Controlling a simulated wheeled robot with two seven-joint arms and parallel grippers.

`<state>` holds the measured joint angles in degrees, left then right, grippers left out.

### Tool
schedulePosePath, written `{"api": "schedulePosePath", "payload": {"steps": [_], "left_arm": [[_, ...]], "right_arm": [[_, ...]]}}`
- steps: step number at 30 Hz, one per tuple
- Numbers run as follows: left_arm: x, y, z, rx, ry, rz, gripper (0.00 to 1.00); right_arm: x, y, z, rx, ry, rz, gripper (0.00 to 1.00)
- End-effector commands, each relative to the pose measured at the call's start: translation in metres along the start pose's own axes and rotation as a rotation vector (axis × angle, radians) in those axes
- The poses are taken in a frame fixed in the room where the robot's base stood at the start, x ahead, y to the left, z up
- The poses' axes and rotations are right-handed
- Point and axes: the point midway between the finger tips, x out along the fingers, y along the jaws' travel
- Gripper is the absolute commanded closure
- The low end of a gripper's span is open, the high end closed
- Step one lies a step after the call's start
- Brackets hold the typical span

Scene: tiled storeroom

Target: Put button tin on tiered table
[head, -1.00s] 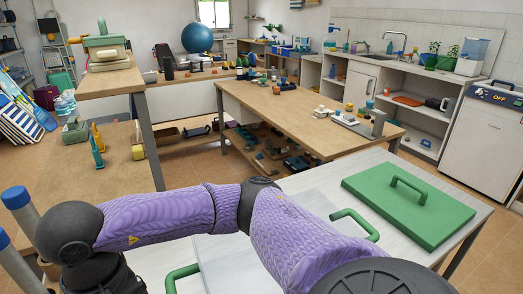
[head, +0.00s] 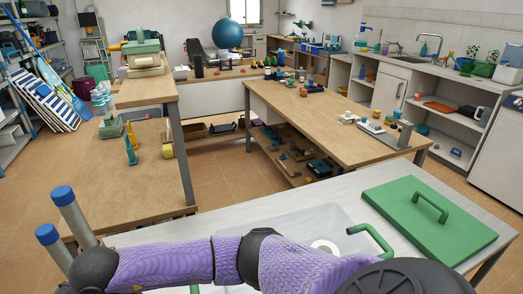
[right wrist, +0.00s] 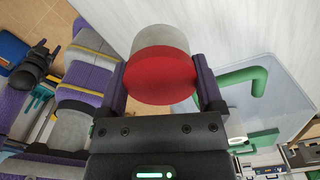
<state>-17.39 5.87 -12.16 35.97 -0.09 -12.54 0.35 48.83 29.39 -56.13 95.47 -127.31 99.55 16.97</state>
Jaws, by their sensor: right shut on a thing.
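The button tin (right wrist: 163,72), a round tin with a red face and grey side, is between the fingers of my right gripper (right wrist: 160,84) in the right wrist view. The fingers are shut on its two sides, and its red face points at the camera. In the head view my right arm crosses the bottom, and the gripper and tin do not show. The tiered table stands at the left, with a higher wooden top (head: 150,93) and a lower wooden top (head: 182,188).
A white table (head: 372,184) in front carries a clear bin (head: 290,222) with green handles and a green lid (head: 425,218). A machine (head: 146,58) stands on the upper tier. Bottles (head: 130,152) and a green item (head: 110,127) stand on the lower tier, whose front is bare.

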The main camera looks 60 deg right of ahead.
Motion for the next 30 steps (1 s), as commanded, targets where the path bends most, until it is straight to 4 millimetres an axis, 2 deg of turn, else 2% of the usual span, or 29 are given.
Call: {"api": "schedulePosePath", "payload": {"steps": [3,7,12,17,22,30], "left_arm": [[-0.003,0.0,-0.001,0.0,0.002,0.0,0.41],[-0.001,0.0,0.0,0.001,0.0,0.001,0.41],[0.015,0.0,0.006,0.003,-0.013,0.0,0.41],[0.022,-0.004,0.014,0.005,-0.03,-0.006,0.41],[0.034,-0.01,0.025,0.008,-0.053,-0.015,0.41],[0.032,-0.016,0.031,0.009,-0.066,-0.026,0.41]], "right_arm": [[0.003,0.001,0.0,0.107,0.003,-0.002,0.76],[0.008,0.001,0.0,0.129,0.005,-0.001,0.76],[0.052,0.002,0.0,0.127,0.008,0.0,0.76],[0.074,0.001,0.0,0.125,0.006,-0.001,0.76],[0.105,0.001,0.0,0.125,0.006,0.0,0.76],[0.105,0.001,0.0,0.123,0.003,-0.003,0.76]]}}
